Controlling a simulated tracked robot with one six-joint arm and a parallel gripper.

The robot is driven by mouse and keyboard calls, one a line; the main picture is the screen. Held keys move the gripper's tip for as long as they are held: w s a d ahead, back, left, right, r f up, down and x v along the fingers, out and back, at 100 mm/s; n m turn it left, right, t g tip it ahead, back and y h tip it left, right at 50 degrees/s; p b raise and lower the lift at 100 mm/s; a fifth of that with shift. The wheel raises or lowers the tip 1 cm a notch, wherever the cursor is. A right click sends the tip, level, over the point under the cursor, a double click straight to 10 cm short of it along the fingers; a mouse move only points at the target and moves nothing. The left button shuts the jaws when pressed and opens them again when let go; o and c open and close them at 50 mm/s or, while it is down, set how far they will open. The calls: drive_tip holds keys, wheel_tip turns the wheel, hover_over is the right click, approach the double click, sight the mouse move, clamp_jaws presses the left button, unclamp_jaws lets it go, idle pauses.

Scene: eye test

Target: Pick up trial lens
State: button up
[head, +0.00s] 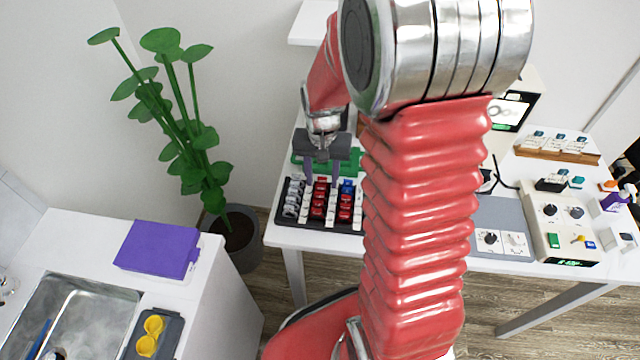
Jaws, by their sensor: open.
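A dark tray (338,230) of trial lenses lies near the front left of the white table. It holds rows of small pieces: clear or silver ones (293,198) on the left, red ones (319,200) in the middle and right, and blue ones (347,187) at the back right. Which piece is the task's trial lens I cannot tell. My red arm hides the tray's right side, and the fingers cover some back pieces.
A green object (353,160) lies just behind the tray. To the right are a grey mat (487,207), a control box (560,222) with knobs, and a wooden rack (555,151). A potted plant (237,232) and a sink counter with a purple box (157,246) stand left.

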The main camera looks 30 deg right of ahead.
drive_tip(key=shift+c, duration=0.3)
drive_tip(key=c, duration=0.8)
wheel_tip(320, 180, up, 10)
drive_tip(key=shift+r, duration=0.1)
drive_tip(key=shift+s, duration=0.15)
idle(0.8)
